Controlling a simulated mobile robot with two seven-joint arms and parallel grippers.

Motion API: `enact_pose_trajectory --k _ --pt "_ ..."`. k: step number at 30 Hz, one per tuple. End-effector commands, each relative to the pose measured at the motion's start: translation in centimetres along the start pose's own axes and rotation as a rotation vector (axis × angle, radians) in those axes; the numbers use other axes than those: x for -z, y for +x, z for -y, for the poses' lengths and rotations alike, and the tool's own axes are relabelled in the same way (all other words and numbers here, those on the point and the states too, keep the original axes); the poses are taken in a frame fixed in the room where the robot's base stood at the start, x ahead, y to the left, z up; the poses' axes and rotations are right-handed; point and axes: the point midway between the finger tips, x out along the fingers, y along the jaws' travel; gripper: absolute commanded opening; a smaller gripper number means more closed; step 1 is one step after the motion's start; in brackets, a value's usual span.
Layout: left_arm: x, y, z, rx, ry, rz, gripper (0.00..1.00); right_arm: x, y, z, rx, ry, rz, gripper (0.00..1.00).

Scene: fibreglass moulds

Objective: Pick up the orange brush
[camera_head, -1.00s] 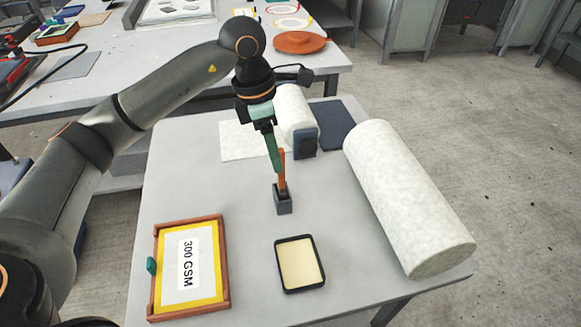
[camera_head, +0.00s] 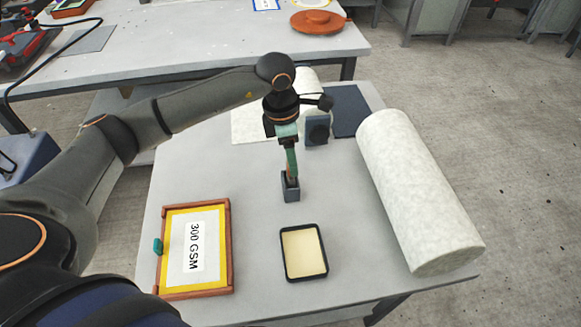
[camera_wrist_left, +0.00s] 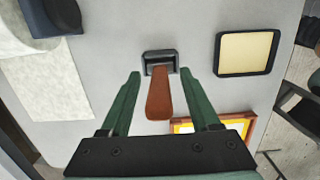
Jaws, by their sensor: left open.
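The orange brush (camera_wrist_left: 159,95) stands in a small dark grey holder (camera_head: 291,192) on the table. In the left wrist view its handle rises from the holder (camera_wrist_left: 159,57) toward the camera, between the fingers. My left gripper (camera_wrist_left: 164,75) is open, with one green finger on each side of the handle and a visible gap on both sides. In the head view my left gripper (camera_head: 291,172) is just above the holder and hides most of the brush. My right gripper is not in view.
A black tray with a cream inside (camera_head: 302,252) and a framed "300 GSM" board (camera_head: 196,250) lie in front. A large white roll (camera_head: 418,190) lies on the right. A smaller roll and a dark upright block (camera_head: 317,130) stand behind.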

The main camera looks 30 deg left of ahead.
Motion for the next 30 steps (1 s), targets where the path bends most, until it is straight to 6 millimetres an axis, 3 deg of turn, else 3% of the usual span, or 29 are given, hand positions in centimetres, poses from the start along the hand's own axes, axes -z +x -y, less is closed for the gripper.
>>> enact_pose_trajectory --k 6,13,30 --pt "0.0 2.2 0.0 0.001 0.000 -0.001 0.62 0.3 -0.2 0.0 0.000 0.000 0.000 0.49" --pt "0.0 2.3 0.0 0.000 0.001 0.000 0.61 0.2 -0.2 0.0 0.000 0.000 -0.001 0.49" --pt "0.0 2.2 0.0 0.000 0.001 0.001 0.00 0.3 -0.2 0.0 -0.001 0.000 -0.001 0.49"
